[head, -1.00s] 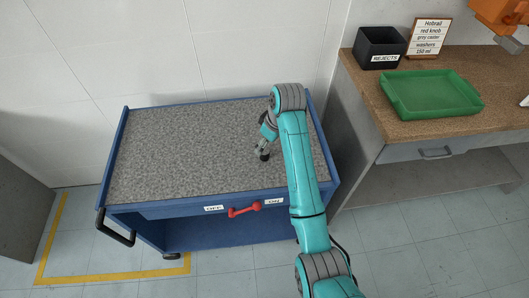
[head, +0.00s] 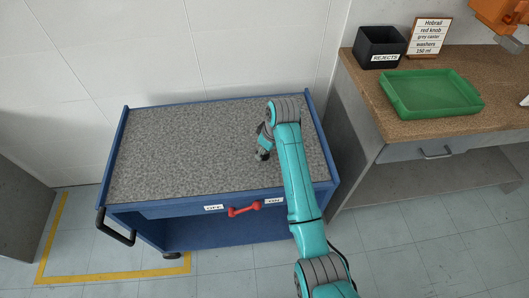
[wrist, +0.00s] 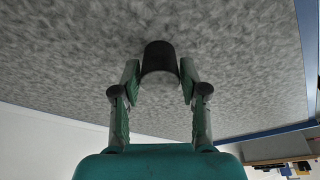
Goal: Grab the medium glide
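A short black cylindrical piece, the glide (wrist: 159,58), is between my two fingertips in the wrist view. It is the only such piece in view, so its size cannot be compared. My gripper (wrist: 159,72) has its finger pads against both sides of the glide, with no clear gap. In the head view my gripper (head: 263,153) points down at the grey speckled cart top, right of its middle. The glide there is small and dark at the fingertips. Whether it touches the cart top is hard to tell.
The blue cart's grey top (head: 190,150) is otherwise bare. A red handle (head: 244,210) sits on its front between labels. On the workbench (head: 370,92) at right are a green tray (head: 432,112), a black REJECTS bin (head: 379,47) and a sign (head: 428,38).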

